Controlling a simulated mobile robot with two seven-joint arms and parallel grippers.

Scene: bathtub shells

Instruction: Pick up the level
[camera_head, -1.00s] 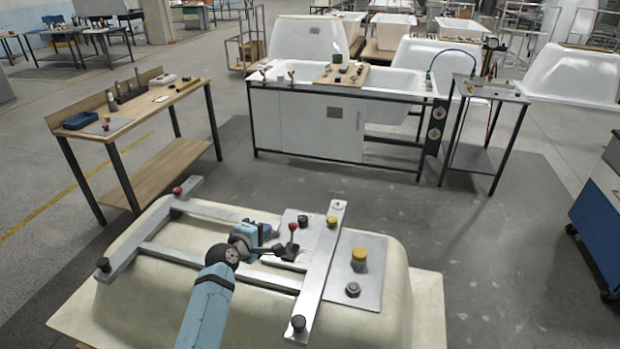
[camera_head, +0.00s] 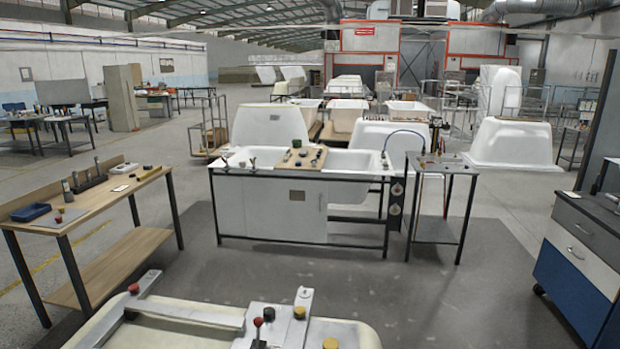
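I cannot pick out the level with certainty. A small long yellow and black item (camera_head: 150,172) lies near the far end of the wooden bench (camera_head: 85,207) at the left. It may be the level, but it is too small to tell. Neither of my grippers is in view.
The near bathtub shell (camera_head: 350,335) with its grey metal frame is cut off at the bottom. A white tub station (camera_head: 270,208) stands ahead, with a small metal table (camera_head: 440,166) at its right. A blue and white drawer cabinet (camera_head: 575,265) is at the right. Grey floor between is clear.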

